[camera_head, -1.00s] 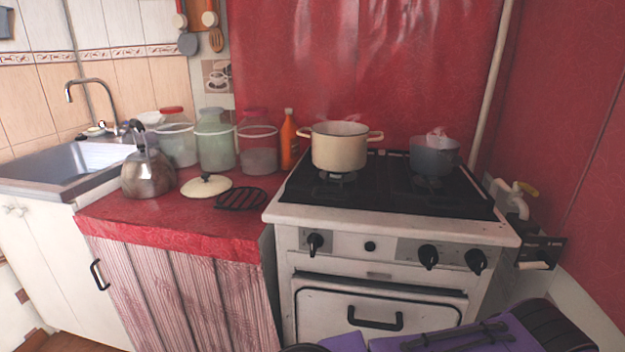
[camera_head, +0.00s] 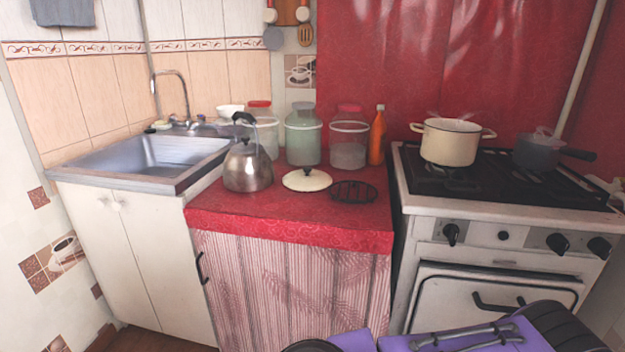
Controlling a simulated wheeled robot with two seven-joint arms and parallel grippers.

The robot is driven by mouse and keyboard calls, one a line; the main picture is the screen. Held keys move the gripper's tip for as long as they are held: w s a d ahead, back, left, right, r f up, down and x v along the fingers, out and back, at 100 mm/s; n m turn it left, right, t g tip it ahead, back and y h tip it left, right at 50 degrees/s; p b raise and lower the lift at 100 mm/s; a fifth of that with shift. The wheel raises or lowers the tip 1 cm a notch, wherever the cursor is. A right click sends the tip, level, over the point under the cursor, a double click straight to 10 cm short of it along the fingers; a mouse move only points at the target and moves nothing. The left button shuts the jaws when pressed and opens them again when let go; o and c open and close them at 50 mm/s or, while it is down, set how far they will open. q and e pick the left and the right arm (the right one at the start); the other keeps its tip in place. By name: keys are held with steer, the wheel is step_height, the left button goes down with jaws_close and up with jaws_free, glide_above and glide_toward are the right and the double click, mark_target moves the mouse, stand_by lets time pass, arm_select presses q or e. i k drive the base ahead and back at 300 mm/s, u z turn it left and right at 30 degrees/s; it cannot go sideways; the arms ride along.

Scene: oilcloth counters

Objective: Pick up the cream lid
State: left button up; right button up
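The cream lid (camera_head: 307,181) lies flat on the red oilcloth counter (camera_head: 290,216), its dark knob facing up. It sits between the metal kettle (camera_head: 248,168) on its left and a black round trivet (camera_head: 353,191) on its right. The cream pot (camera_head: 449,143) stands without a lid on the stove. Neither of my grippers shows in the head view. Only purple and black parts, which look like mine, show at the bottom right.
Several glass jars (camera_head: 303,140) and an orange bottle (camera_head: 377,137) stand behind the lid. A sink (camera_head: 180,158) is at the left. The stove (camera_head: 500,215) is at the right, with a grey pan (camera_head: 535,152). The counter's front strip is clear.

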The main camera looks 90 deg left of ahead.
mark_target(307, 178)
steer(key=u, duration=0.05)
steer(key=k, duration=0.05)
steer(key=u, duration=1.45)
